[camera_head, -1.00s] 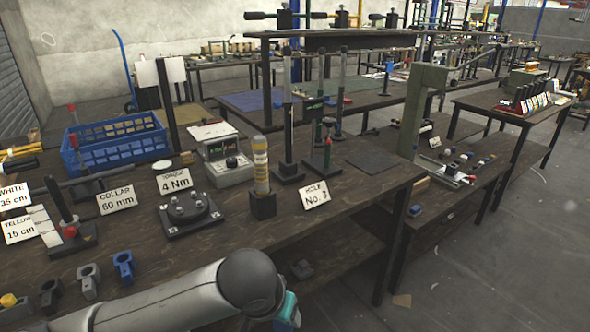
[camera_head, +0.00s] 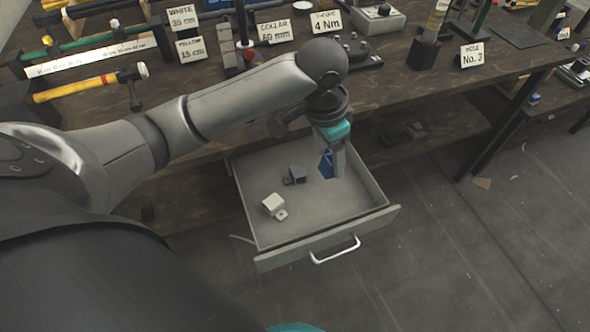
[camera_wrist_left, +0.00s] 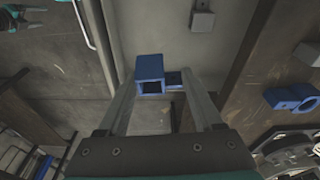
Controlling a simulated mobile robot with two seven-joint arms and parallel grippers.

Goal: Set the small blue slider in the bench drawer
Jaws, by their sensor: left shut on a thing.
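The bench drawer (camera_head: 330,246) is pulled open below the bench edge, its inside pale grey. My left gripper (camera_head: 337,168) points down over the drawer's back right part, shut on the small blue slider (camera_head: 326,163). In the left wrist view, the slider (camera_wrist_left: 150,70) is a hollow blue block between the fingers. I cannot tell whether it touches the drawer floor. A light grey slider (camera_head: 273,204) and a dark grey slider (camera_head: 295,175) lie in the drawer, left of the gripper. A teal-trimmed gripper, my right one (camera_wrist_left: 30,14), shows partly in the left wrist view; its jaws are unclear.
The bench top (camera_head: 420,100) overhangs behind the drawer. A torque stand (camera_head: 355,48), sign cards and a yellow-handled hammer (camera_head: 90,84) stand or lie on it. A lower shelf (camera_head: 425,130) holds small dark parts.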

